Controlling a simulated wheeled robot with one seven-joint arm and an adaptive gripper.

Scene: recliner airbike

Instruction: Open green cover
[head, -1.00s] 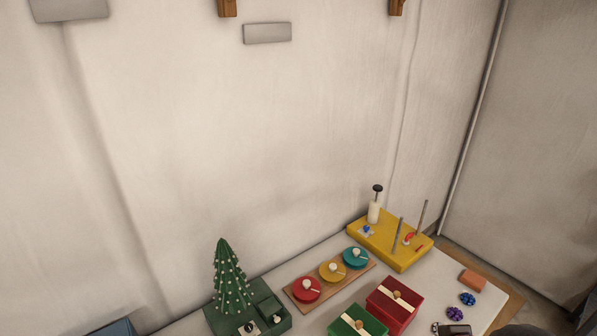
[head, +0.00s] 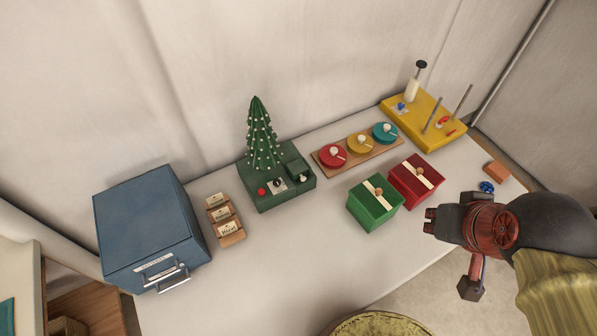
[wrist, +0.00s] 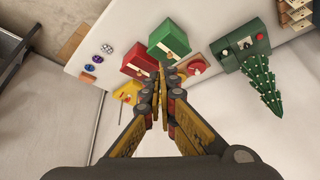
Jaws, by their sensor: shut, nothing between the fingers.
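The green box (head: 372,212) has a flat lid with a cream band and a small round wooden knob on top. It stands closed on the white table, in front of the coloured discs and left of the red box. The wrist view shows the green box (wrist: 163,46) just beyond the fingertips, upper middle. My gripper (head: 430,221) is shut and empty, to the right of the green box and apart from it. Its fingers (wrist: 161,75) overlap the red box's edge in the wrist view. The knob of the green box is in plain sight in the head view.
The red box (head: 428,181) stands close right of the green one. Behind are a board with coloured discs (head: 329,167), a yellow board with rods (head: 424,133) and a green tree base (head: 271,201). A blue cabinet (head: 143,215) stands left. The table's front middle is clear.

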